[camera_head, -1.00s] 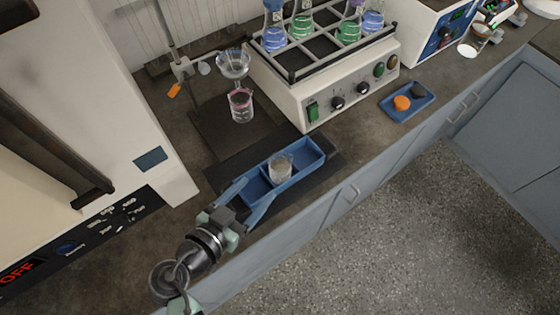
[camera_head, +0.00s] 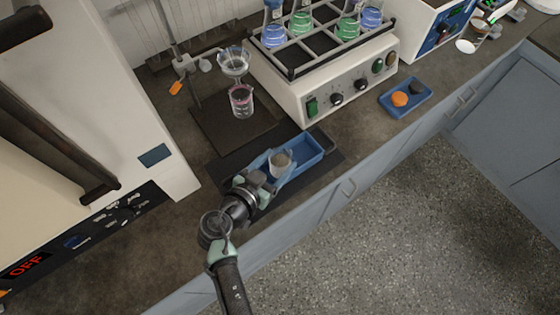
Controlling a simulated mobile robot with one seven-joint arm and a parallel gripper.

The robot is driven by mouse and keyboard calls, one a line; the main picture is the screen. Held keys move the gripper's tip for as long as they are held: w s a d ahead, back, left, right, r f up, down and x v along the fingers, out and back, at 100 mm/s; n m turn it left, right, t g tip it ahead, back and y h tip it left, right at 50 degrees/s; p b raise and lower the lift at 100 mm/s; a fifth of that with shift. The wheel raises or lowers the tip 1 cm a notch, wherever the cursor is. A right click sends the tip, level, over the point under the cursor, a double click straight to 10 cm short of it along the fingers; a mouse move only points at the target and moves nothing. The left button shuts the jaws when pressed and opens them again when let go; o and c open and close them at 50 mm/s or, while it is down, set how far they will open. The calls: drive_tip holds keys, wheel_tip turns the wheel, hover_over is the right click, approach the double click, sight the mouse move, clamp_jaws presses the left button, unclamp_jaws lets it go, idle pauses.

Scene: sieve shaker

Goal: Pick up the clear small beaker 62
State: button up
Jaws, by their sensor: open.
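The clear small beaker (camera_head: 281,161) stands upright in a blue compartment tray (camera_head: 312,157) on the dark bench. My gripper (camera_head: 279,165) is open and low over the tray's left part. I cannot tell whether either finger touches the glass. The wrist and palm hide the left end of the tray.
A shaker (camera_head: 345,80) holding several flasks stands behind the tray. A beaker with pink liquid (camera_head: 241,101) stands under a funnel (camera_head: 233,62). A large white appliance (camera_head: 150,110) stands left. A small blue tray (camera_head: 408,99) holds orange and dark pieces at right.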

clamp_jaws()
wheel_tip(320, 180, up, 15)
drive_tip(key=p, duration=0.3)
drive_tip(key=shift+p, duration=0.35)
idle(0.5)
